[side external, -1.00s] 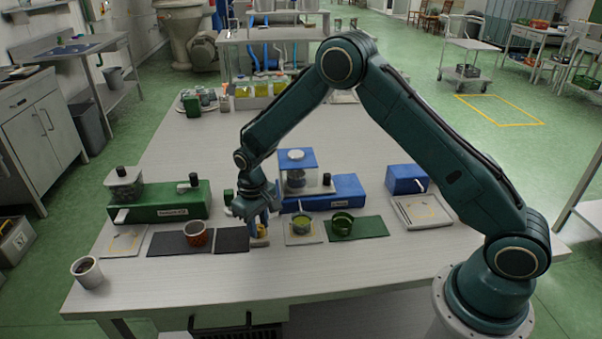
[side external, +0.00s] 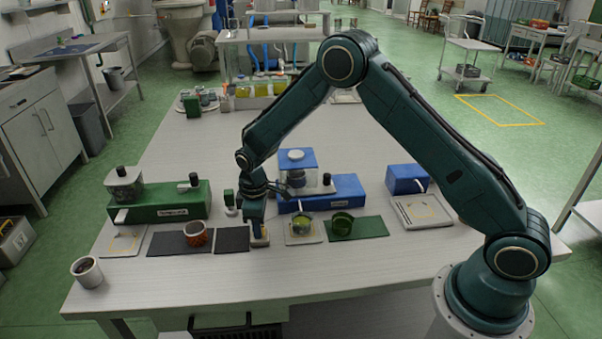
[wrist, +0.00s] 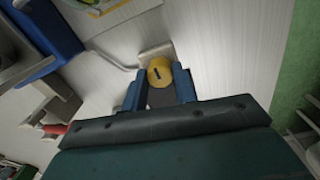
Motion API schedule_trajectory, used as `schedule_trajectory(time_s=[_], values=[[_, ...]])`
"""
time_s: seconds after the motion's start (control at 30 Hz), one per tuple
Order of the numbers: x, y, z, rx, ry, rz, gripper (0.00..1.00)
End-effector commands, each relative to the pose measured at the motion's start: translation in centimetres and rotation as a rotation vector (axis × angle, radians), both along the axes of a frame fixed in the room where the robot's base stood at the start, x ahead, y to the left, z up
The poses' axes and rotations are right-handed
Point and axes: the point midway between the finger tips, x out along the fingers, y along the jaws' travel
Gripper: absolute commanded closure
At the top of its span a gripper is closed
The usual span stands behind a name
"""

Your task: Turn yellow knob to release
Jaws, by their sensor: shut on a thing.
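The yellow knob (wrist: 159,70) is a round yellow piece with a dark slot mark on its face, seen in the wrist view. My gripper (wrist: 160,80) has its two blue fingers on either side of the knob and is shut on it. In the side external view my gripper (side external: 258,232) points down over a small pale base (side external: 261,242) near the table's front edge, and it hides the knob there.
A green machine (side external: 165,203) stands to the left and a blue machine (side external: 340,190) just behind to the right.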

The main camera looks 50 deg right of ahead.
Motion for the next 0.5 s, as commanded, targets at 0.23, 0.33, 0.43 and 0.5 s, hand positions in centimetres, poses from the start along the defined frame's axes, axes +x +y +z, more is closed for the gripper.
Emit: schedule_trajectory(time_s=[0.23,0.33,0.43,0.5], values=[[0.09,0.03,0.18,0.0,-0.004,0.003,0.95],[0.1,0.02,0.18,0.0,-0.004,0.003,0.68],[0.09,0.02,0.14,0.0,-0.003,0.002,0.5],[0.07,0.02,0.11,0.0,-0.002,0.002,0.5]])
